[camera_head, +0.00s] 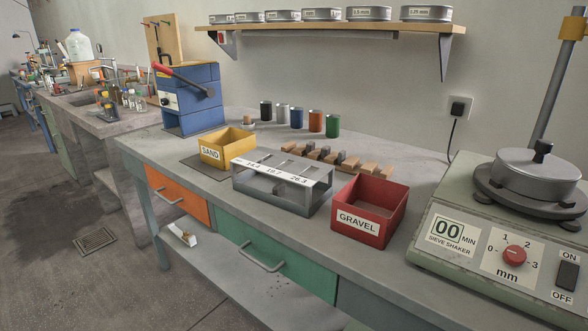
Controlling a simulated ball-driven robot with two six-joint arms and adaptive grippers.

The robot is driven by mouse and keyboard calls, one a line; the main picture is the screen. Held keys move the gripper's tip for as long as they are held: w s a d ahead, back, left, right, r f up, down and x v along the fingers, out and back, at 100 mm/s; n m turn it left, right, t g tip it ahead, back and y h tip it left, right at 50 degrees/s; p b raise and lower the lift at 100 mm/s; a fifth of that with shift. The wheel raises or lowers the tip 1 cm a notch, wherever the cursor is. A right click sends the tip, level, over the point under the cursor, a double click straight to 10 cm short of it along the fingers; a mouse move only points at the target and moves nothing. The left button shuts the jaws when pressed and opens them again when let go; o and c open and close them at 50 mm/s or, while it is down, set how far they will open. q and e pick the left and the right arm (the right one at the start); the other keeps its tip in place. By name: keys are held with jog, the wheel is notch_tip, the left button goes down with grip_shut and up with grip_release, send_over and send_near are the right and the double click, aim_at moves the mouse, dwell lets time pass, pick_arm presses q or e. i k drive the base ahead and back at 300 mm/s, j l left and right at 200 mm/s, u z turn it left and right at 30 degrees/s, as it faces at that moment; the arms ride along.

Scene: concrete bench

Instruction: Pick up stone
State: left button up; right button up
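No piece stands out clearly as a stone. A small dark lump (280,190) shows inside the grey metal rack (262,203) labelled 14.4, 18.7 and 26.3; I cannot tell whether it is a stone. The red GRAVEL box (358,226) stands right of the rack, and its inside is only partly visible. The yellow SAND box (213,154) stands to the left. Neither of my grippers is in view.
Small wooden and dark blocks (325,154) lie behind the rack, with several coloured cylinders (315,121) further back. A blue press (192,98) stands at left, and the sieve shaker (490,241) fills the right. A shelf (330,29) holds sieves above. The bench's front strip is clear.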

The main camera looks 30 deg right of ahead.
aim_at(310, 146)
jog(key=i+j+z, duration=0.1)
jog(key=z, duration=0.3)
jog(key=i+j+z, duration=0.15)
jog(key=z, duration=0.25)
jog(key=i+j+z, duration=0.15)
jog(key=z, duration=0.25)
